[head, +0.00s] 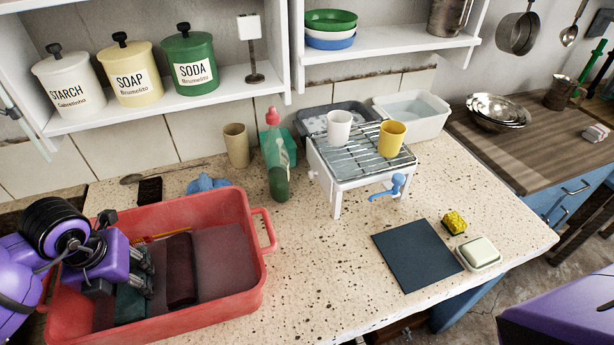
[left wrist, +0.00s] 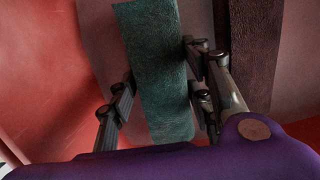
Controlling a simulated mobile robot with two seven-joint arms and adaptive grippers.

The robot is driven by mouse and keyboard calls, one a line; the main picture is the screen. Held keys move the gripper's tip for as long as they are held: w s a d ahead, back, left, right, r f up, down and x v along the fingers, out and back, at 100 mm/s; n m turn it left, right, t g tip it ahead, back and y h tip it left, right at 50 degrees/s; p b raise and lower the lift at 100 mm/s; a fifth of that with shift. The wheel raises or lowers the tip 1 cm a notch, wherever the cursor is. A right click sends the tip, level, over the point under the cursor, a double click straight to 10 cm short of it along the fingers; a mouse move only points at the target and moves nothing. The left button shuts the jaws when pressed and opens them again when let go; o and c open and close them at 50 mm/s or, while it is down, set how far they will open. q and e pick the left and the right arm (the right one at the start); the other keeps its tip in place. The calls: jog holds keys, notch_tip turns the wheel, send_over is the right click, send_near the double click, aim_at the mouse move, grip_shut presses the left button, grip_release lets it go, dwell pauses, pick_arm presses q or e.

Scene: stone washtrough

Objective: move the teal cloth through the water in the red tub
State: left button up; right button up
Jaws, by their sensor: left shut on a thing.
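The red tub (head: 256,270) stands at the left front of the stone counter, with dull, dark water inside. My left gripper (head: 141,275) reaches down into the tub at its left side. It is shut on the teal cloth (head: 130,304), which shows as a dark strip below the fingers. In the left wrist view the teal cloth (left wrist: 155,60) runs as a long flat strip between the two fingers of my gripper (left wrist: 160,106). How deep the cloth sits in the water cannot be told. My right gripper is out of view.
A dark red cloth (head: 181,270) lies in the tub just right of my gripper, with a red and yellow item (head: 163,237) behind it. A blue cloth (head: 207,185), a green bottle (head: 277,160) and a wire rack (head: 362,152) stand beyond.

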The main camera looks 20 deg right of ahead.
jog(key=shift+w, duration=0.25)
pick_arm(q)
jog(key=shift+s+a+p, duration=0.1)
jog(key=shift+s+p, duration=0.3)
jog(key=shift+s, duration=0.65)
jog(key=shift+w, duration=0.2)
jog(key=w+b, duration=0.1)
jog(key=w, duration=0.2)
jog(key=shift+f, duration=0.15)
jog(key=shift+w, duration=0.4)
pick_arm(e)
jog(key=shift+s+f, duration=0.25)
pick_arm(q)
jog(key=shift+s, duration=0.1)
